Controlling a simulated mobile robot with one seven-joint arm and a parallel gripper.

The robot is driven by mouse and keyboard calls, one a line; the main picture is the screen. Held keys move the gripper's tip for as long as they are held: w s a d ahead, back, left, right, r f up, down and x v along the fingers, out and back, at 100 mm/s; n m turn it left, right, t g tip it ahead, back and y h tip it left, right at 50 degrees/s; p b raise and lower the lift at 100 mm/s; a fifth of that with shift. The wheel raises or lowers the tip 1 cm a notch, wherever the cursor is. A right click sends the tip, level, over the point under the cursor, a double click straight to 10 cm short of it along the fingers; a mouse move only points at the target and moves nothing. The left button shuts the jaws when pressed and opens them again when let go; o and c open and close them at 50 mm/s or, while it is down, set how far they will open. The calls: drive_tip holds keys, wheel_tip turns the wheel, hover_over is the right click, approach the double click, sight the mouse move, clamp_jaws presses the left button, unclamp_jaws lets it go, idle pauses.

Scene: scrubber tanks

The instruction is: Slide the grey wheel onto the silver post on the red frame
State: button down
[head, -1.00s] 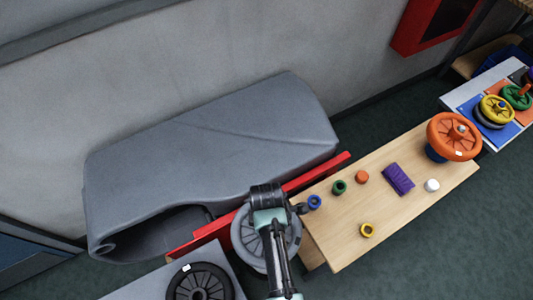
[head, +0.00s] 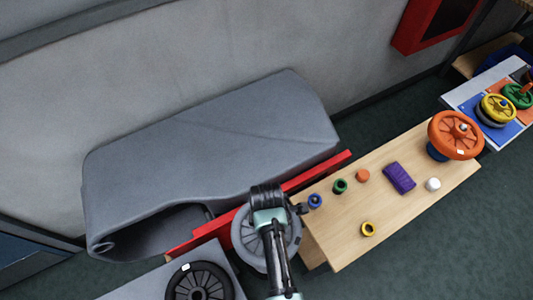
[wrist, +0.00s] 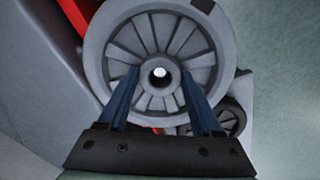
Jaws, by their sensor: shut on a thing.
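The grey wheel (head: 243,240) is under my arm in the head view, beside the red frame (head: 318,174). In the wrist view the grey wheel (wrist: 98,60) faces the camera, with spokes and a central hub. My gripper (wrist: 160,73) is shut on the wheel's hub, one blue finger on each side. A small bright round spot (wrist: 159,72) shows inside the hub's bore; it may be the end of the silver post, but I cannot tell how far the post reaches in. The rest of the post is hidden.
A large grey tank (head: 215,150) stands behind the red frame. A black wheel (head: 183,287) lies on a grey stand at lower left. The wooden bench (head: 340,235) at right holds several small rings, a purple block (head: 399,178) and an orange wheel (head: 455,135).

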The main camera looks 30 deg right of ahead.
drive_tip(key=shift+w+f+b, duration=0.1)
drive_tip(key=shift+f+b, duration=0.6)
drive_tip(key=shift+f, duration=0.25)
idle(0.6)
drive_tip(key=shift+f, duration=1.2)
idle(4.1)
drive_tip(key=shift+c, duration=1.1)
unclamp_jaws()
drive_tip(key=shift+o, duration=1.1)
drive_tip(key=shift+f, duration=0.1)
drive_tip(key=shift+r+p, duration=0.25)
drive_tip(key=shift+p, duration=0.1)
